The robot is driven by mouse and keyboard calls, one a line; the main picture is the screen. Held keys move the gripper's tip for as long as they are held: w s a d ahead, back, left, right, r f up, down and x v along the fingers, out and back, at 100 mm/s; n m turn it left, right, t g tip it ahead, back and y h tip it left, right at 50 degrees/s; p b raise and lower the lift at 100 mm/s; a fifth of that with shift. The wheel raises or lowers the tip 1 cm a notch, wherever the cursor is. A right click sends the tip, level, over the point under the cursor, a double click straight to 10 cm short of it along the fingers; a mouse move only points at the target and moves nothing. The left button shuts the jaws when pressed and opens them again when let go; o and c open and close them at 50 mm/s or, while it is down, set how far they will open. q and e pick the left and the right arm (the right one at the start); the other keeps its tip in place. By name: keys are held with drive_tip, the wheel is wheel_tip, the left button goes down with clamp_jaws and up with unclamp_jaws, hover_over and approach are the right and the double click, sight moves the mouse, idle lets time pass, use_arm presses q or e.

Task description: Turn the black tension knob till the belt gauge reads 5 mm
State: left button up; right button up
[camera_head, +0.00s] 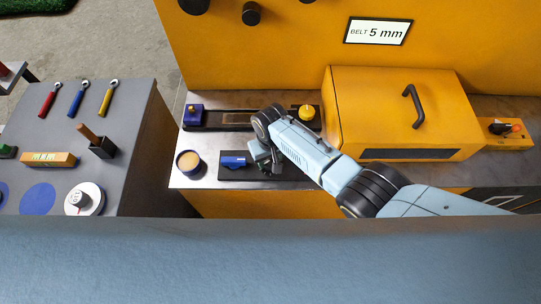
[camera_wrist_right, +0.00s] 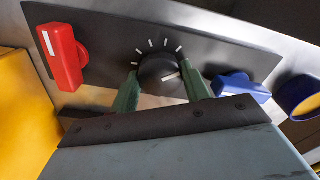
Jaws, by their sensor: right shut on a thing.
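The black tension knob (camera_wrist_right: 158,68) is on a dark panel in the right wrist view, with white tick marks around its upper side. Its white pointer mark points to the lower right. The green fingers of my right gripper (camera_wrist_right: 159,78) stand on either side of the knob, shut on it. In the head view my right gripper (camera_head: 266,158) hides the knob and part of the panel. The belt gauge (camera_head: 379,32) on the yellow wall reads 5 mm. My left gripper is not in view.
A red knob (camera_wrist_right: 62,57) and a blue knob (camera_wrist_right: 240,88) flank the black one. A blue round tub (camera_head: 188,162) stands left of the panel. A yellow box with a handle (camera_head: 398,112) stands to the right. A grey table (camera_head: 62,125) with tools is at the left.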

sight(270, 160)
drive_tip(key=shift+m, duration=0.5)
drive_tip(key=o, duration=1)
drive_tip(key=shift+r, duration=0.15)
drive_tip(key=shift+r+p, duration=0.25)
drive_tip(key=shift+p, duration=0.1)
wheel_tip(270, 160, up, 13)
drive_tip(key=p, duration=0.3)
drive_tip(key=shift+f, duration=0.15)
